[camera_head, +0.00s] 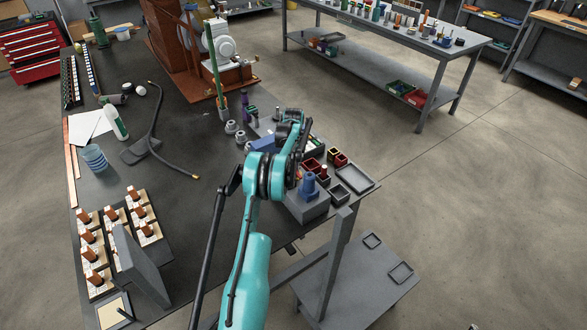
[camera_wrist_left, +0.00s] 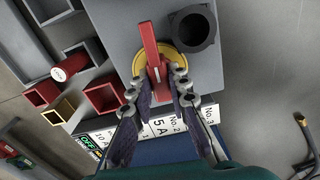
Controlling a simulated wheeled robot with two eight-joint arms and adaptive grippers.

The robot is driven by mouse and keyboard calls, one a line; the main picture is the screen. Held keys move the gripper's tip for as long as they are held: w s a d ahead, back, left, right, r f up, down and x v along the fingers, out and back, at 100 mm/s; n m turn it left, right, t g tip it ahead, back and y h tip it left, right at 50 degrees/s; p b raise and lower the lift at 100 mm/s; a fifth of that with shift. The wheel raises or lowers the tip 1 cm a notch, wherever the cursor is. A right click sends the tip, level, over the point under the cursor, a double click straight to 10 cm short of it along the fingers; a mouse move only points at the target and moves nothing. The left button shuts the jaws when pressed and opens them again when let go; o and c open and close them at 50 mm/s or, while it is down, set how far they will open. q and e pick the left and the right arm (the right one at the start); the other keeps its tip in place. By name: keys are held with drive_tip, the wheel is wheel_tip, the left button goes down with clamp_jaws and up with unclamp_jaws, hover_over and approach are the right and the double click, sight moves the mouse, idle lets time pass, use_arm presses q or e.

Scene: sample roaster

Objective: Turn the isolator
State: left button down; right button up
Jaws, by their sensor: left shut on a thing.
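The isolator shows in the left wrist view as a red lever handle (camera_wrist_left: 149,45) on a round yellow plate (camera_wrist_left: 181,56), set on a grey box (camera_wrist_left: 118,22). The handle lies nearly in line with my fingers. My left gripper (camera_wrist_left: 158,82) is shut on the handle's near end, one finger on each side. In the head view my left gripper (camera_head: 291,126) is at the right part of the dark bench, and the isolator is hidden there by my arm and gripper. My right gripper is in neither view.
A black ring-shaped part (camera_wrist_left: 193,28) stands right beside the yellow plate. Small red bins (camera_wrist_left: 104,95) and a label strip (camera_wrist_left: 160,126) are close by. In the head view, a grey block with a blue part (camera_head: 309,187) and an empty grey tray (camera_head: 354,178) lie near my wrist.

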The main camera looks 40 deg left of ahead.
use_arm(q)
drive_tip(key=shift+n, duration=0.6)
drive_tip(key=c, duration=1.4)
unclamp_jaws()
drive_tip(key=shift+c, duration=0.2)
wheel_tip(320, 180, up, 12)
